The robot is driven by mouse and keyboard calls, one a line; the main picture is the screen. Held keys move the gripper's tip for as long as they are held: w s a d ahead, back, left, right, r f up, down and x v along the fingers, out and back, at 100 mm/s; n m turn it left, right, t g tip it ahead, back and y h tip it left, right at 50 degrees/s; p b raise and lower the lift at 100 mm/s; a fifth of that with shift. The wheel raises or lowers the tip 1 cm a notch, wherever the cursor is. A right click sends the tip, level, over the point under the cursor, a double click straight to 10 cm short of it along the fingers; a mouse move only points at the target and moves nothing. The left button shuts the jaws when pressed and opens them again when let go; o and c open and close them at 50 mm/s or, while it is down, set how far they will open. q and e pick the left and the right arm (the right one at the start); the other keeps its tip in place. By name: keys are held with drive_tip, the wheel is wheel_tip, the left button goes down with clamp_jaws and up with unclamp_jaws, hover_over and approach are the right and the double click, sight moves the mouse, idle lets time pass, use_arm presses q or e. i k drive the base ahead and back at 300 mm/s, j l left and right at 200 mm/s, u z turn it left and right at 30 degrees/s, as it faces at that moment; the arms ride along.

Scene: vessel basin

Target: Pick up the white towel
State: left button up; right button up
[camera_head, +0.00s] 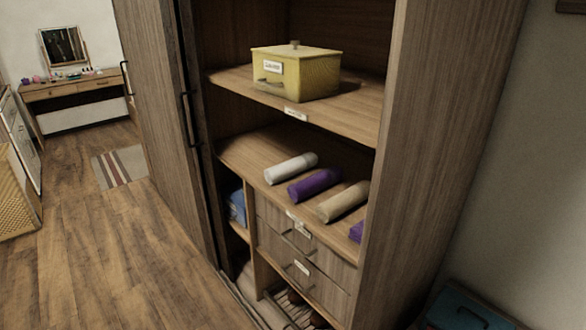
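The white towel (291,168) is rolled up and lies on the middle shelf (240,150) of the open wardrobe. It is the leftmost in a row of rolled towels. A purple rolled towel (315,185) lies just to its right, and a beige one (343,202) lies beyond that. Neither of my grippers shows in the head view.
A yellow box (297,72) stands on the shelf above. Drawers (305,248) sit under the towels, and part of another purple item (356,231) shows at the right. The wardrobe's right side panel (440,130) and left door (158,110) flank the opening. Wooden floor (110,240) is clear at left.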

sight(281, 171)
drive_tip(key=i+j+z, duration=0.35)
drive_tip(key=i+j, duration=0.35)
